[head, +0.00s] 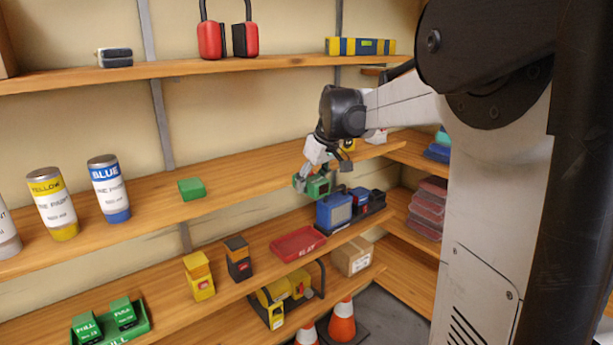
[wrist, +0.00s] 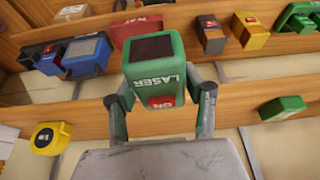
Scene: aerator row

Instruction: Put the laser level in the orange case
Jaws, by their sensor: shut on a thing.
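The laser level is a green block with a dark top panel, the word LASER and a red ON patch. My gripper (wrist: 163,98) is shut on the laser level (wrist: 160,68), with one finger on each side. I cannot make out a clearly orange case in either view. A yellow-and-black item (head: 284,290) with a black handle stands on the lowest shelf, partly unclear.
A red tray (head: 298,243) and a blue device (head: 334,211) are on the shelf below. A green block (head: 191,188) lies on the middle shelf (head: 150,212).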

